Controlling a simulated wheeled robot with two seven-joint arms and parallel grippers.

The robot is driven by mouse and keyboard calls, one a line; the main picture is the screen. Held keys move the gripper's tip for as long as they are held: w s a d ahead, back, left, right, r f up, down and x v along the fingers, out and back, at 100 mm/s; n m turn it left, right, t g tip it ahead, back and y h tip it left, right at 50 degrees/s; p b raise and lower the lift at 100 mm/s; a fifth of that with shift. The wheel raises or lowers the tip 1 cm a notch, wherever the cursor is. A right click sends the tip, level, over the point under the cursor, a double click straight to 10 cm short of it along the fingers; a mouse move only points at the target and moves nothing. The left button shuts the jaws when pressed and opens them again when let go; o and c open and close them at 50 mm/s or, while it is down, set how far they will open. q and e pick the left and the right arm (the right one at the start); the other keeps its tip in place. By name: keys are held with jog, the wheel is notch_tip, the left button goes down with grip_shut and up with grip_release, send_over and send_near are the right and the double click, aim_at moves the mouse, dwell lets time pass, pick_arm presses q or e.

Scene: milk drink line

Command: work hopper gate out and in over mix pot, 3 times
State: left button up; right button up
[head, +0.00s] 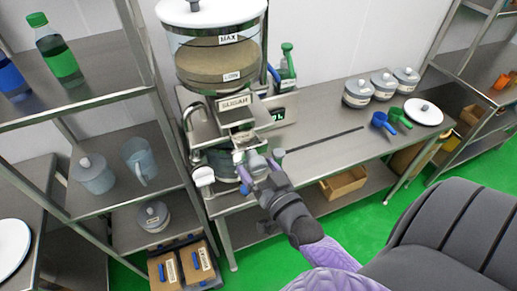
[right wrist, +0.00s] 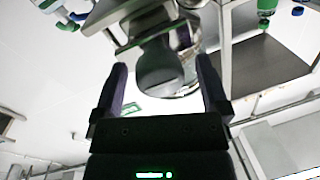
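The hopper (head: 217,62) is a clear cylinder with a white lid, MAX and LOW labels and tan powder inside. Below it, the metal hopper gate (head: 243,138) juts out toward me. The mix pot (head: 219,164) stands under it, partly hidden by the gate and my right gripper. My right gripper (head: 256,167) is at the front of the gate. In the right wrist view my right gripper (right wrist: 160,85) has its fingers apart, on either side of a rounded grey knob (right wrist: 158,72), with gaps visible. My left gripper is not in view.
Left shelves hold a green bottle (head: 56,50), a clear jug (head: 138,160) and lidded jars. On the counter right are several lidded pots (head: 357,92), blue and green scoops (head: 382,122) and a white plate (head: 423,112). The counter's middle is mostly clear.

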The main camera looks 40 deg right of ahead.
jog(key=shift+w+d, duration=0.1)
jog(key=s+b, duration=0.1)
jog(key=s, duration=0.9)
jog(key=shift+a, duration=0.45)
